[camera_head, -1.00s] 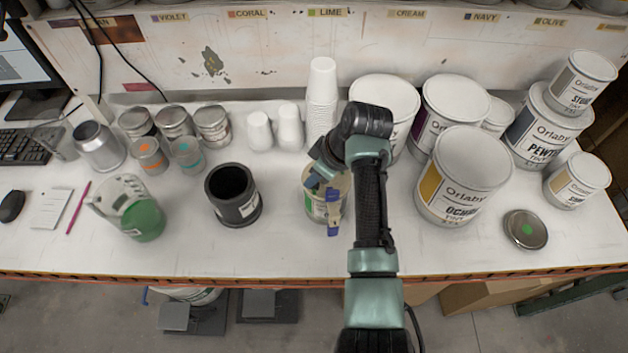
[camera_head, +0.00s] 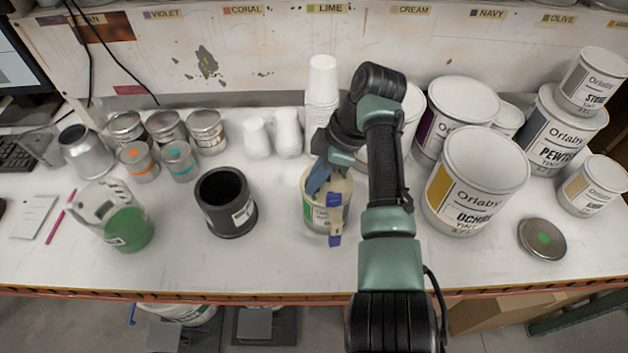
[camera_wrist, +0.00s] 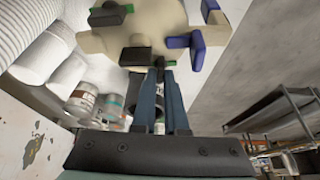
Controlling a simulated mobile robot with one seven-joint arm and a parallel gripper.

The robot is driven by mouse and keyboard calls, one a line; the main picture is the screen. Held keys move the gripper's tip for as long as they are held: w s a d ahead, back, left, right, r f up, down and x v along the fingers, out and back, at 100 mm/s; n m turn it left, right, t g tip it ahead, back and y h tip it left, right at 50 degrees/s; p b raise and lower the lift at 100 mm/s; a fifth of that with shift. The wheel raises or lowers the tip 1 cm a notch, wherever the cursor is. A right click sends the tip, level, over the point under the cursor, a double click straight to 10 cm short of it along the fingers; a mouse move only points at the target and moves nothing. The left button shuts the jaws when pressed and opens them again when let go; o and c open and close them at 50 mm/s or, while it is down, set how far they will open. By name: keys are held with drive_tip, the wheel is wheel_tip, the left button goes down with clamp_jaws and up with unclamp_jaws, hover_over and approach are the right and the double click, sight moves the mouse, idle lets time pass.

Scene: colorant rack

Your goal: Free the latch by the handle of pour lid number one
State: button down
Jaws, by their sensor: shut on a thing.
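A can with a cream pour lid (camera_head: 338,187) stands at the middle of the bench, with a blue handle (camera_head: 335,228) at its front. In the wrist view the cream lid (camera_wrist: 160,22) fills the top, with the blue handle (camera_wrist: 186,42) right of my fingers. A small black latch with green ends (camera_wrist: 135,56) sits at the lid edge by the handle. My gripper (camera_wrist: 162,68) has its blue fingers close together on this latch; the exact contact is partly hidden. In the head view my gripper (camera_head: 318,184) reaches the lid from behind. A second black-and-green piece (camera_wrist: 110,13) lies farther left on the lid.
A black cup (camera_head: 226,203) and a beaker of green paint (camera_head: 125,225) stand to the left. White cup stacks (camera_head: 322,80) are behind the can. Large paint cans (camera_head: 478,175) crowd the right. The bench strip in front of the can is clear.

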idle(0.4)
drive_tip(key=c, duration=1.2)
unclamp_jaws()
drive_tip(key=shift+r, duration=0.1)
drive_tip(key=v, duration=1.2)
drive_tip(key=shift+d+r, duration=0.15)
drive_tip(key=shift+r, duration=0.25)
